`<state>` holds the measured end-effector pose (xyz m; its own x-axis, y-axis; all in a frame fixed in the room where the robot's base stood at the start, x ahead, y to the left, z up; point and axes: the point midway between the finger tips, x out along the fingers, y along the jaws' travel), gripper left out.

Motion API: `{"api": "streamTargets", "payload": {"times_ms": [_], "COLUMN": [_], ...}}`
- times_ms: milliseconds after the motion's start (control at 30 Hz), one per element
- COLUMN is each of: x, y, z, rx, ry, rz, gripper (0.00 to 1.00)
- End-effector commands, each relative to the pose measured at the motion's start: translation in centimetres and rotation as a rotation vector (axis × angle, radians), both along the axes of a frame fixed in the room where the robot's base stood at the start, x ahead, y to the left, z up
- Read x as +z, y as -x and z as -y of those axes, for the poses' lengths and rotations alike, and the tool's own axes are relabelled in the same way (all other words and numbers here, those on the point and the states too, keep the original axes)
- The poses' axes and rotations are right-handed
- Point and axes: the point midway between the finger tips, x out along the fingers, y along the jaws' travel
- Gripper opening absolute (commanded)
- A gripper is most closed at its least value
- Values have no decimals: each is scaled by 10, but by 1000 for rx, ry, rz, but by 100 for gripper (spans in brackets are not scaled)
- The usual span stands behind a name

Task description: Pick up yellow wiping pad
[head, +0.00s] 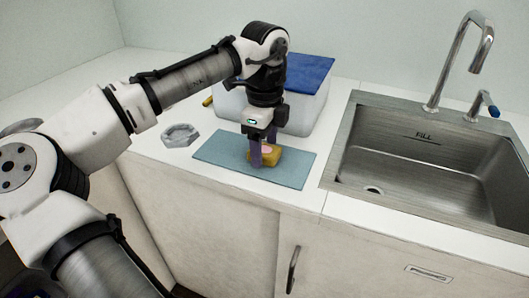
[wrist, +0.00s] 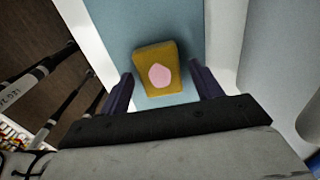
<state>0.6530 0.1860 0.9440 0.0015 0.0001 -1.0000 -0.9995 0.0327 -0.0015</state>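The yellow wiping pad (head: 271,156) is a small block with a pink patch on top. It lies on a blue-grey mat (head: 222,165) on the counter. In the wrist view the pad (wrist: 148,61) lies ahead of and between the two purple fingers. My gripper (head: 259,158) points down over the mat, its fingers right at the pad. In the wrist view my gripper (wrist: 160,88) is open, with a clear gap on either side of the pad. Part of the pad is hidden behind a finger in the head view.
A white bin with a blue lid (head: 305,72) stands behind my gripper. A grey hexagonal nut-like ring (head: 180,136) lies left of the mat. A steel sink (head: 425,165) with a tap (head: 446,70) is at right. The counter's front edge runs close before the mat.

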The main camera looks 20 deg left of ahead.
Motion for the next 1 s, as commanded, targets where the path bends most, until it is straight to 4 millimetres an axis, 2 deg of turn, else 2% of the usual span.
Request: {"api": "streamTargets", "payload": {"times_ms": [33,300,667,867,1000], "x": [0,0,5,20,37], "y": [0,0,0,-1,0], "z": [0,0,0,0,1], "rx": [0,0,0,-1,-1], "ry": [0,0,0,2,2], "rz": [0,0,0,1,1], "gripper": [58,23,23,23,23]}}
